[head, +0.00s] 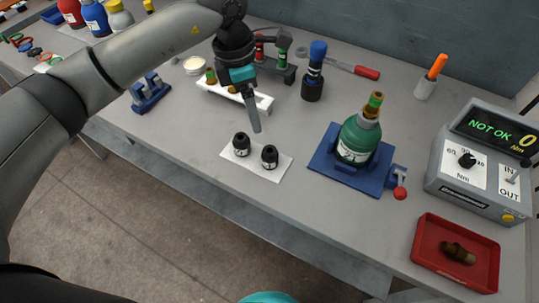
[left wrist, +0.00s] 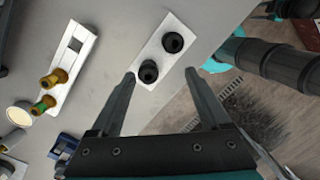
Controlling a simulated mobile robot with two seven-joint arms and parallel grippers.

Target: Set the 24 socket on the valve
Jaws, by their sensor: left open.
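Two black sockets, the left one (head: 241,144) and the right one (head: 269,156), stand apart on a white mat (head: 250,171). They also show in the left wrist view (left wrist: 173,42) (left wrist: 148,71); their size marks are not readable. The valve (head: 374,103) is brass and green, upright on a green cylinder (head: 358,138) held in a blue vise (head: 337,175). My left gripper (head: 254,126) hangs just above and behind the sockets. In the left wrist view its fingers (left wrist: 161,75) are wide apart with nothing gripped; one socket appears between the tips. My right gripper's fingers are not seen.
A white rack (head: 262,101) with brass valves stands behind the mat. A dark tool with a blue top (head: 313,86) stands behind the vise. A torque tester (head: 481,165) reads NOT OK. A red tray (head: 424,258) lies front right. The table between mat and vise is clear.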

